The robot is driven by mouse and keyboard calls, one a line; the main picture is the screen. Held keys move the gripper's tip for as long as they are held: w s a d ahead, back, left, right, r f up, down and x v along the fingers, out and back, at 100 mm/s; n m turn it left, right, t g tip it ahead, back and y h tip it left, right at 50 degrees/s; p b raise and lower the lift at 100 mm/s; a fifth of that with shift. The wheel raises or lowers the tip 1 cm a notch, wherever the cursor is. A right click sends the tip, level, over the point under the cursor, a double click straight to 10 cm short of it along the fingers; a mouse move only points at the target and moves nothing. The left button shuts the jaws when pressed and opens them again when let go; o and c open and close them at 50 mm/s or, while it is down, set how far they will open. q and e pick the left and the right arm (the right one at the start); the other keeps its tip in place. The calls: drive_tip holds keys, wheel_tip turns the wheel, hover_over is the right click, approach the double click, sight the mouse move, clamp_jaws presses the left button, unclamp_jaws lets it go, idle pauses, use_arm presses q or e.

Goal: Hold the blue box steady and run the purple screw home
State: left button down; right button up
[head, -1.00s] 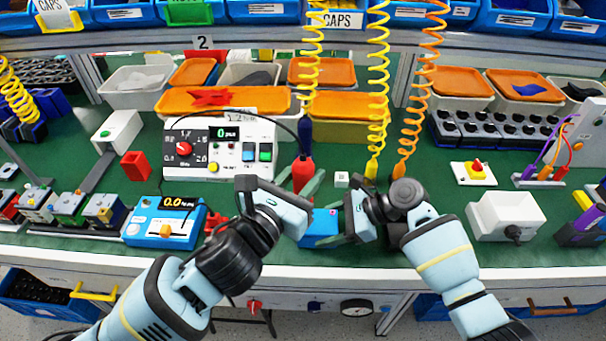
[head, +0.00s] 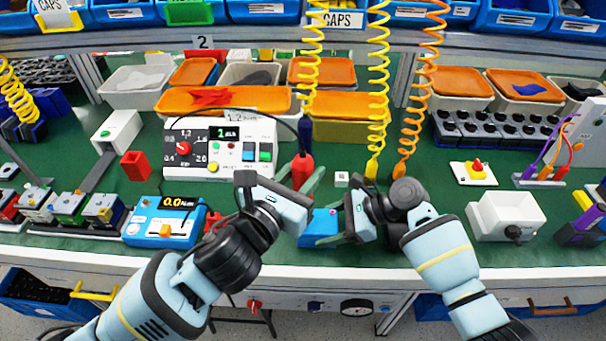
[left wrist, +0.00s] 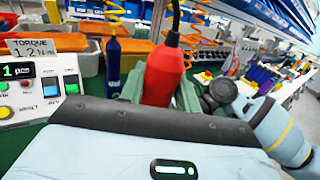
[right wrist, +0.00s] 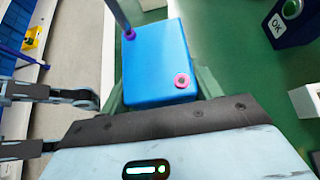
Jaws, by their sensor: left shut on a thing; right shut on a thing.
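My left gripper (head: 308,184) is shut on a red power screwdriver (head: 303,170), which also fills the middle of the left wrist view (left wrist: 163,76). My right gripper (head: 335,238) is shut on the blue box (head: 318,229) at the bench's front. In the right wrist view the blue box (right wrist: 155,65) sits between the green fingers. A dark driver bit (right wrist: 118,14) reaches the purple screw (right wrist: 130,34) at one corner; whether they touch is unclear. A pink ring (right wrist: 182,80) is at the opposite corner. The left gripper partly hides the box in the head view.
A white torque controller (head: 218,145) reading 1 stands behind. A blue meter (head: 165,222) is left of the grippers. A dark blue driver (head: 305,133) hangs behind the red one. A small white cube (head: 341,179) lies behind.

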sight(299, 162)
use_arm(q)
drive_tip(key=shift+r, duration=1.95)
use_arm(e)
drive_tip(key=o, duration=1.5)
drive_tip(key=shift+c, duration=0.2)
drive_tip(key=shift+d, duration=0.1)
drive_tip(key=v, duration=1.1)
drive_tip(key=shift+d+r, duration=0.25)
drive_tip(key=shift+d, duration=0.05)
use_arm(q)
drive_tip(key=shift+s, duration=0.1)
